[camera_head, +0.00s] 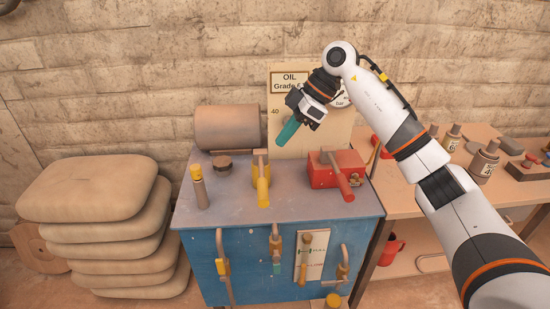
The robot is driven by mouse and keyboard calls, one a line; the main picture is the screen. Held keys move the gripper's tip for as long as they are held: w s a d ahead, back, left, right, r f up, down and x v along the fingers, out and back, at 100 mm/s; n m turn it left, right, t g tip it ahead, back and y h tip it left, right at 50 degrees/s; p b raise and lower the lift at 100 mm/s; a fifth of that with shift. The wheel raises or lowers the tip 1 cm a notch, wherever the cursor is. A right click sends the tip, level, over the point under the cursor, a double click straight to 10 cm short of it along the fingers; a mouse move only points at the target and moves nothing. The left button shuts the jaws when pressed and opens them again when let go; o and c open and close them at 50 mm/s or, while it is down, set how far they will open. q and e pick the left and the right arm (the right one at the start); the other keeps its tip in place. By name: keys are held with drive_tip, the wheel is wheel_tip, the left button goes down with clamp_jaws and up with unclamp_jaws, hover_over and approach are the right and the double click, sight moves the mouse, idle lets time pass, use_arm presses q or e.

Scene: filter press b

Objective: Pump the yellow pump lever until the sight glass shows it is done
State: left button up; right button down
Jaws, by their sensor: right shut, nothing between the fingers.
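A yellow lever (263,190) stands on the grey top of the blue cabinet (245,248), near its middle. My right gripper (287,134) is shut and empty, with teal fingers pointing down and left. My right gripper and arm hide part of this board and of a round white dial (341,98). I cannot make out a sight glass. My left gripper is not in view.
A red block with a red lever (340,182) stands right of the yellow lever. A yellow-capped post (199,188) and a brown cylinder (227,127) are to the left. Several handles line the cabinet front. Stacked tan sacks (90,188) stand left; a bench (405,177) with bottles stands right.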

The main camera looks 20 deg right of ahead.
drive_tip(key=p, duration=0.2)
hover_over(267, 190)
drive_tip(key=f, duration=0.7)
drive_tip(key=shift+w+a, duration=0.1)
drive_tip(key=shift+w, duration=0.15)
wheel_tip(267, 190, down, 4)
drive_tip(key=shift+s+r+p, duration=0.1)
drive_tip(key=shift+r+p, duration=0.15)
drive_tip(key=shift+p, duration=0.15)
drive_tip(key=shift+s+d+f, duration=0.1)
drive_tip(key=shift+d+f, duration=0.1)
drive_tip(key=shift+f, duration=0.35)
